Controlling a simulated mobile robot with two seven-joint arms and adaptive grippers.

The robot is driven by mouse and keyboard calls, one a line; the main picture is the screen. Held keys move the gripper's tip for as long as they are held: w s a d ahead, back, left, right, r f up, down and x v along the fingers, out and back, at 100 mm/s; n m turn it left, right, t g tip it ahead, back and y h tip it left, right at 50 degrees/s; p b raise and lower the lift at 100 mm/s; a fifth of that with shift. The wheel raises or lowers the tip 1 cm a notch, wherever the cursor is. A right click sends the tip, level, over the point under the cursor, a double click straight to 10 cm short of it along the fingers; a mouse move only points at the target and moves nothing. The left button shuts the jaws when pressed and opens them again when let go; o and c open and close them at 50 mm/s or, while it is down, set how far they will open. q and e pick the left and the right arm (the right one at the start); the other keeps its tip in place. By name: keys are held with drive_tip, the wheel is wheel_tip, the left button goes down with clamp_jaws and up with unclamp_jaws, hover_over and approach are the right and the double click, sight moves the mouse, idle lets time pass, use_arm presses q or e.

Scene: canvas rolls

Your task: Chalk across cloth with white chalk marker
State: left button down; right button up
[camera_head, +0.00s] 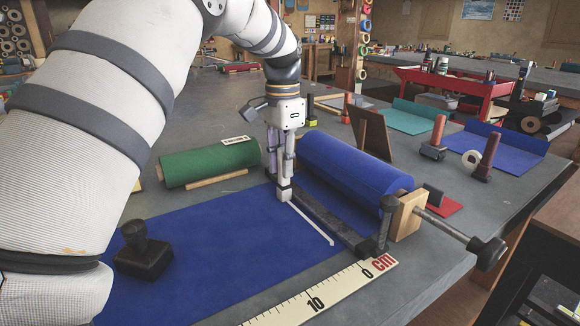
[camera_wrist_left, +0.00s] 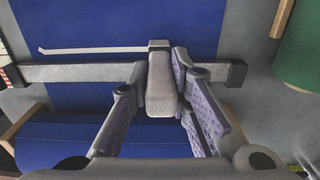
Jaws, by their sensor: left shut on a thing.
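My left gripper (camera_head: 281,178) points down over the blue cloth (camera_head: 225,235) and is shut on a pale grey chalk marker (camera_wrist_left: 160,88). The marker's lower end (camera_head: 284,194) is at the cloth, beside the far part of a dark straight bar (camera_head: 335,222). A white chalk line (camera_head: 312,222) runs from the marker toward the near right, roughly parallel to the bar, with a small hook at its near end. The line also shows in the left wrist view (camera_wrist_left: 95,50). The fingers partly hide the marker. My right gripper is in neither view.
A blue canvas roll (camera_head: 355,168) lies just right of the bar. A green roll (camera_head: 210,163) is at left. A black handled block (camera_head: 143,250) sits on the cloth's left part. A cm ruler (camera_head: 330,290) lies at the front. A brown upright board (camera_head: 372,132) stands behind.

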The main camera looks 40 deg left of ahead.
use_arm(q)
drive_tip(key=shift+w+a, duration=0.15)
drive_tip(key=shift+a, duration=0.2)
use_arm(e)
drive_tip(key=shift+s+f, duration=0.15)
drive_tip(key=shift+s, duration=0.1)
use_arm(q)
drive_tip(key=shift+w+a+f+b, duration=0.1)
drive_tip(key=shift+w+a+b, duration=0.1)
drive_tip(key=shift+a, duration=0.3)
drive_tip(key=shift+w+a+f+b, duration=0.1)
drive_tip(key=shift+w+a, duration=0.05)
drive_tip(key=shift+a, duration=0.7)
drive_tip(key=shift+a+r, duration=0.1)
drive_tip(key=shift+r, duration=0.05)
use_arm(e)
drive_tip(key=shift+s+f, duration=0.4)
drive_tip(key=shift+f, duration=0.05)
use_arm(q)
drive_tip(key=shift+w+a, duration=0.1)
